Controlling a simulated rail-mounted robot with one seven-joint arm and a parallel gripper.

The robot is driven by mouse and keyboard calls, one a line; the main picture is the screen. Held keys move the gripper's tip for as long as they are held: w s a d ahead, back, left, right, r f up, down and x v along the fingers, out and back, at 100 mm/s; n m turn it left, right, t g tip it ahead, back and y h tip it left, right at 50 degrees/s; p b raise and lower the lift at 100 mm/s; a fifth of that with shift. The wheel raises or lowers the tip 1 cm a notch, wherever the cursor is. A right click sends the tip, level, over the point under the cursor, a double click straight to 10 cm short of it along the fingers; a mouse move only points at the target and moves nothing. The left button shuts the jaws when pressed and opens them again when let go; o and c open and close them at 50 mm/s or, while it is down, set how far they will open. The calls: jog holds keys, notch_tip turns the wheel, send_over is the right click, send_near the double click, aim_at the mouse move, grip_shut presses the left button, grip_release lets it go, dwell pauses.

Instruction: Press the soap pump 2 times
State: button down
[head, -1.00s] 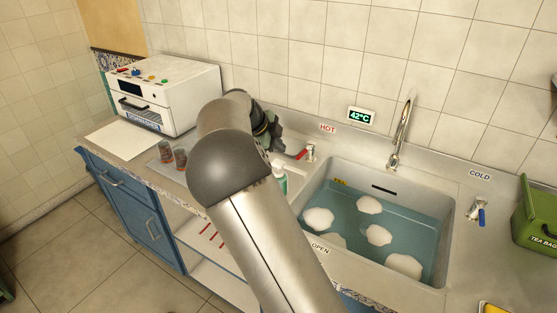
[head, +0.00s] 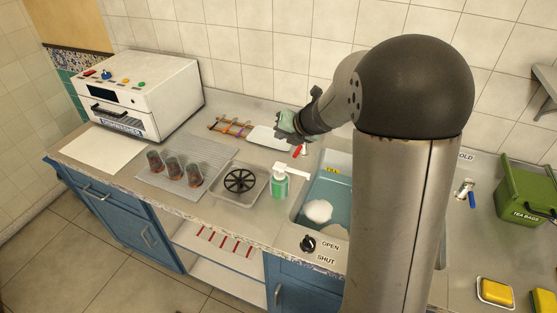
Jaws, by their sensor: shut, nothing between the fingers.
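The soap pump (head: 279,182) is a green bottle with a white pump head. It stands upright on the counter at the left edge of the sink, with its spout pointing right. My gripper (head: 281,134) is shut and empty. In the picture it shows above and behind the pump, near the back of the counter, apart from it. Its fingertips are small and partly dark, so their exact pose is hard to tell.
The sink (head: 318,185) with water and white foam is partly hidden by my arm. A red-handled tap (head: 300,150) stands behind the pump. A drain tray (head: 239,181) is to its left, and several dirty glasses (head: 174,168) stand on a mat. A dishwasher (head: 138,92) is farther left.

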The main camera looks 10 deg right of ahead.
dwell(0.3)
jog(key=b, duration=0.8)
send_over(278, 165)
jog(key=s+d, duration=0.1)
jog(key=f, duration=0.7)
jog(key=shift+s+f, duration=0.2)
jog(key=shift+f, duration=0.75)
jog(key=shift+f+b, duration=0.4)
jog(key=shift+b, duration=0.05)
jog(key=shift+f+b, duration=0.7)
jog(key=shift+f, duration=0.25)
dwell(1.0)
dwell(0.3)
jog(key=shift+r+p, duration=1.35)
